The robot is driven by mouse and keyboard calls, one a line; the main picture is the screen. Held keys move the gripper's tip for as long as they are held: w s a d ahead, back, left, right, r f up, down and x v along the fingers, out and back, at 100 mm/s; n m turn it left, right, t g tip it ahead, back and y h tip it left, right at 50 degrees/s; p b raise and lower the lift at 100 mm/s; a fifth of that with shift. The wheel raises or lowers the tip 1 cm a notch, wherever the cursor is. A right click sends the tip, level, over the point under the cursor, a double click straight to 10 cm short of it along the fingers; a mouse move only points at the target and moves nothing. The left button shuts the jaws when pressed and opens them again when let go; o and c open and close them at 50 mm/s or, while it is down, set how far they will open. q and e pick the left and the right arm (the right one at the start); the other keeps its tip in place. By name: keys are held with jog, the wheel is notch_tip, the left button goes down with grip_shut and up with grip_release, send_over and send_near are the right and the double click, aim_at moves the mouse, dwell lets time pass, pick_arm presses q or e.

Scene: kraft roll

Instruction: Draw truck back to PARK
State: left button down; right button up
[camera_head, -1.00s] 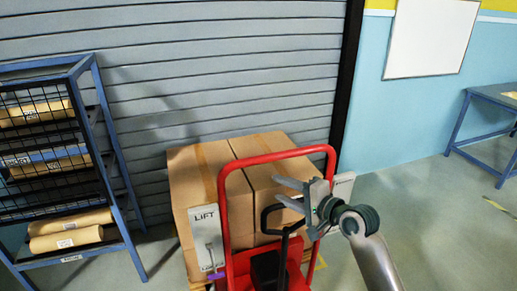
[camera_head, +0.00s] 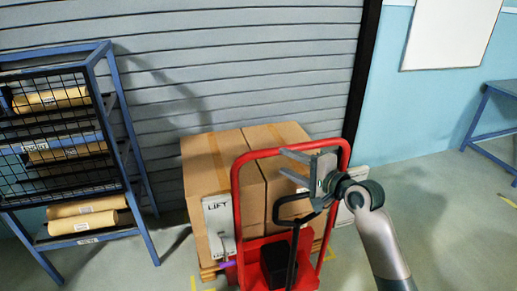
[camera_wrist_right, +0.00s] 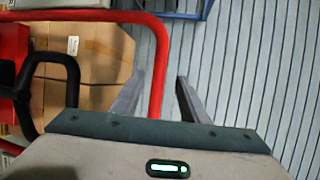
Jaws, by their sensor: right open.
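The red truck (camera_head: 236,195) stands in front of the grey shutter with its tall red frame upright. A black loop handle (camera_head: 277,208) sits inside the frame, partly hidden by my gripper. A white LIFT plate (camera_head: 217,213) is at the frame's left. My right gripper (camera_head: 284,162) is open at the upper right of the frame, fingers pointing left in the head view. In the right wrist view the red tube (camera_wrist_right: 157,90) shows between the fingers; I cannot tell whether it is within their reach. The black handle (camera_wrist_right: 70,85) shows at left there. My left gripper is out of view.
Cardboard boxes (camera_head: 212,165) sit on the truck's far side by the shutter (camera_head: 240,70). A blue rack (camera_head: 120,125) with paper rolls stands left. A blue table (camera_head: 490,115) is at far right. Floor (camera_head: 450,230) is open at right, with bits of yellow marking.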

jog(key=p+x, duration=0.2)
jog(key=x, duration=1.2)
grip_shut()
dwell(1.2)
